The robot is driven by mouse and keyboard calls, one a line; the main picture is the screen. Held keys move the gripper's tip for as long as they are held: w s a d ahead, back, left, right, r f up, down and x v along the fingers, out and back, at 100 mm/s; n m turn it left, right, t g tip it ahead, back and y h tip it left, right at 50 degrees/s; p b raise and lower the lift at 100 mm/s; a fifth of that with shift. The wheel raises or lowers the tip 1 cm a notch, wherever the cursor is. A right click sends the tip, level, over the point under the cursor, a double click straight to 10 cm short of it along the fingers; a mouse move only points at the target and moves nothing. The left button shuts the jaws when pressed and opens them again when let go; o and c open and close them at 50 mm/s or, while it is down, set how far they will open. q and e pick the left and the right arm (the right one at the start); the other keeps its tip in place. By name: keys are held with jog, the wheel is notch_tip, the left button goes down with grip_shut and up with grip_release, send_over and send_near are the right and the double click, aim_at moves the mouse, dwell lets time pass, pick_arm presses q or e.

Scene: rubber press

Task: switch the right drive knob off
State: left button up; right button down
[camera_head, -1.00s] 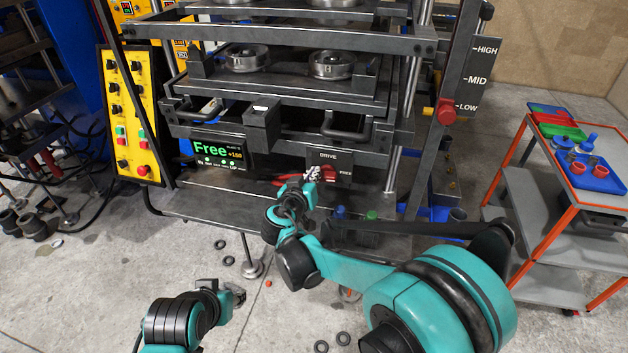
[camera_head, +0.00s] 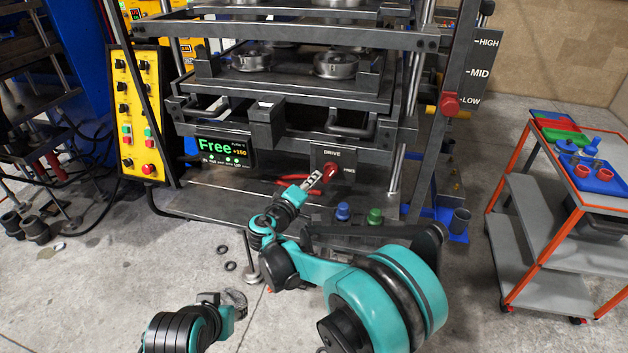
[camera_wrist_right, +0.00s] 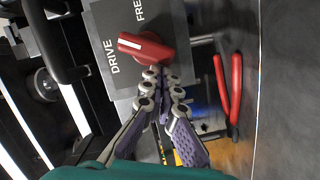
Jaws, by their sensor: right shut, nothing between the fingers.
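The red drive knob (camera_head: 330,171) sits on a dark plate (camera_head: 345,157) low on the press front. In the right wrist view, the knob (camera_wrist_right: 146,47) has a white mark at the end turned toward the word DRIVE; FREE stands at another side of the plate. My right gripper (camera_head: 316,180) is shut and empty, its tips at the knob's lower left in the head view. In the wrist view its fingertips (camera_wrist_right: 158,76) lie right beside the knob; contact is unclear. My left gripper (camera_head: 236,301) hangs low over the floor, away from the press; its finger state is unclear.
Red-handled pliers (camera_wrist_right: 229,92) lie beside the right gripper. Black handles (camera_head: 352,124) project above the plate. Blue (camera_head: 342,211) and green (camera_head: 375,216) capped items stand below. An orange-framed cart (camera_head: 540,235) is at right.

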jog(key=shift+d+f+n+h+b, duration=0.15)
jog(key=shift+f+n+h+b, duration=0.3)
jog(key=shift+n, duration=0.55)
pick_arm(q)
jog(key=shift+f, duration=0.6)
pick_arm(e)
jog(key=shift+f, duration=0.2)
pick_arm(q)
jog(key=shift+f, duration=0.1)
pick_arm(e)
jog(key=shift+s+d+f, duration=0.1)
jog(key=shift+d+f, duration=0.1)
